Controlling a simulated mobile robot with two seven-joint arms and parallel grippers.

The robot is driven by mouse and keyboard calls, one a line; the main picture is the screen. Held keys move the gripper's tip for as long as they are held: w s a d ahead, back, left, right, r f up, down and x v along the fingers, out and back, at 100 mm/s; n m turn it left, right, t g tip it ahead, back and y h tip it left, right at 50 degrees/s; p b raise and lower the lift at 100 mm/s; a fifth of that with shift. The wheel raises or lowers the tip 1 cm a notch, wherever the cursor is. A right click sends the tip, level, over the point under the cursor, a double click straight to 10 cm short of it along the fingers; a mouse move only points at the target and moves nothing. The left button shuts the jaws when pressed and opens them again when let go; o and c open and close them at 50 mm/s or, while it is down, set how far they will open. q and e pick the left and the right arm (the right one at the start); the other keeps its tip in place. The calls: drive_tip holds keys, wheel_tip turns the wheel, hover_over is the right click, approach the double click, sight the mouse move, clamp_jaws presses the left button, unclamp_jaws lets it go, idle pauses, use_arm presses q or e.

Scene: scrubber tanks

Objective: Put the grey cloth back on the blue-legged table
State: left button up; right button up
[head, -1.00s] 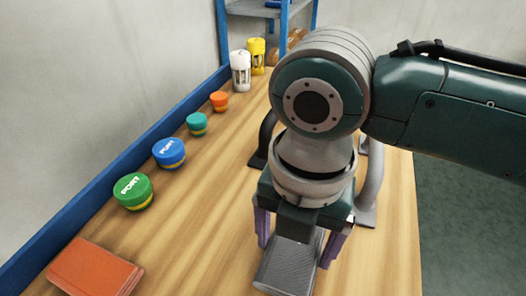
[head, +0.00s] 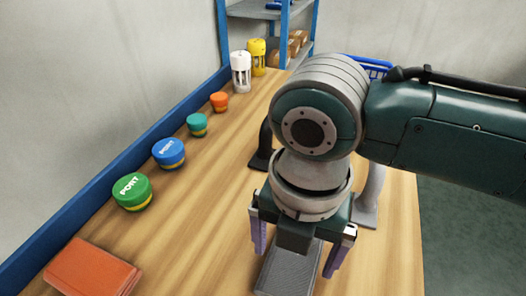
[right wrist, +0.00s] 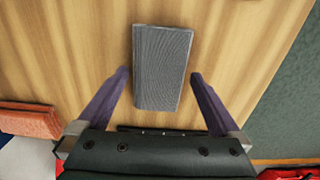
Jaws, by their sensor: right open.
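The grey cloth (head: 288,272) is a flat, folded rectangle with a fine ribbed texture. It lies on the wooden table top (head: 200,240), near the bottom of the head view; my gripper covers its far end there. In the right wrist view the whole cloth (right wrist: 162,68) shows on bare wood. My right gripper (head: 298,258) is above the cloth, open, with its purple fingers on either side of it. In the wrist view the fingers (right wrist: 160,78) stand apart from the cloth's edges. The table's legs are out of view. My left gripper is not in view.
An orange-brown block (head: 94,268) lies at lower left. White (head: 240,72) and yellow (head: 257,56) lanterns stand at the back. Grey brackets (head: 368,200) stand behind my gripper.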

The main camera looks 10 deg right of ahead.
wheel_tip(320, 180, up, 12)
drive_tip(key=p, duration=0.2)
drive_tip(key=m+t+y, duration=0.1)
drive_tip(key=m+y, duration=0.2)
drive_tip(key=m, duration=0.7)
hover_over(278, 279)
drive_tip(key=s+a, duration=0.1)
drive_tip(key=s, duration=0.2)
wheel_tip(278, 279, down, 2)
drive_tip(key=s+d+f+m+t+h, duration=0.1)
drive_tip(key=s+d+m, duration=0.2)
drive_tip(key=d+m, duration=0.3)
drive_tip(key=s+d+m+t+h, duration=0.1)
drive_tip(key=s+d+m, duration=0.3)
drive_tip(key=d+m, duration=0.3)
drive_tip(key=m, duration=0.4)
drive_tip(key=shift+f+t+h, duration=0.3)
drive_tip(key=shift+f+h, duration=0.1)
drive_tip(key=shift+c, duration=0.4)
